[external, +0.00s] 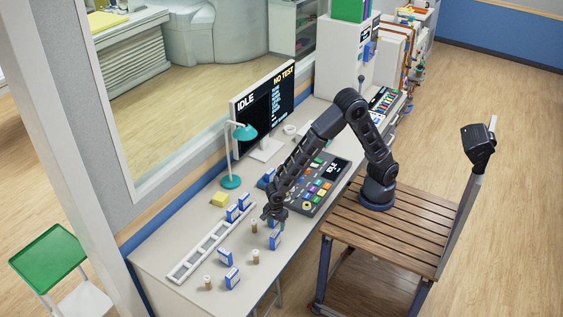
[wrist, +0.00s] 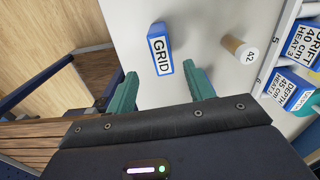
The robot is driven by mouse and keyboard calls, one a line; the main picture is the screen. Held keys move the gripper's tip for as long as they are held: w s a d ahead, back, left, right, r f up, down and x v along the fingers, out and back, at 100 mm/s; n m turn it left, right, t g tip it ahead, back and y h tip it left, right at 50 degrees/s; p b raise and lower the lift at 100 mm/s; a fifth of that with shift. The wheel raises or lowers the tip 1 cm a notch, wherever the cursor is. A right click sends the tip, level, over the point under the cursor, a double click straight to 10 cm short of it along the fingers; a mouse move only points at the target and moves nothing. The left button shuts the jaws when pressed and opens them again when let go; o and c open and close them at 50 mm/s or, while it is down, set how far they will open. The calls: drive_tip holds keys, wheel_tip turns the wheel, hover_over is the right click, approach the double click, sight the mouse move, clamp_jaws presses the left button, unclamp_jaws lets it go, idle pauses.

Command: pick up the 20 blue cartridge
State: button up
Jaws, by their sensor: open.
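No cartridge with a readable 20 shows in either view. In the wrist view a blue and white cartridge labelled GRID (wrist: 161,54) stands on the desk, just ahead of and between the teal fingertips. My gripper (wrist: 159,72) is open, with nothing between its fingers. In the external view my gripper (external: 271,213) hangs low over the desk, close to a blue and white cartridge (external: 275,239). Two more such cartridges stand nearer the front (external: 232,278) and (external: 224,257).
A long white rack (external: 199,253) lies along the desk. A teal lamp (external: 231,182), a monitor (external: 262,110) and a button console (external: 318,185) stand farther back.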

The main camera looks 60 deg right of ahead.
sight(275, 233)
drive_tip(key=shift+w+a+f, duration=0.1)
drive_tip(key=shift+f, duration=1.85)
drive_tip(key=shift+w+f, duration=0.1)
drive_tip(key=shift+f, duration=1.8)
drive_tip(key=c, duration=1.1)
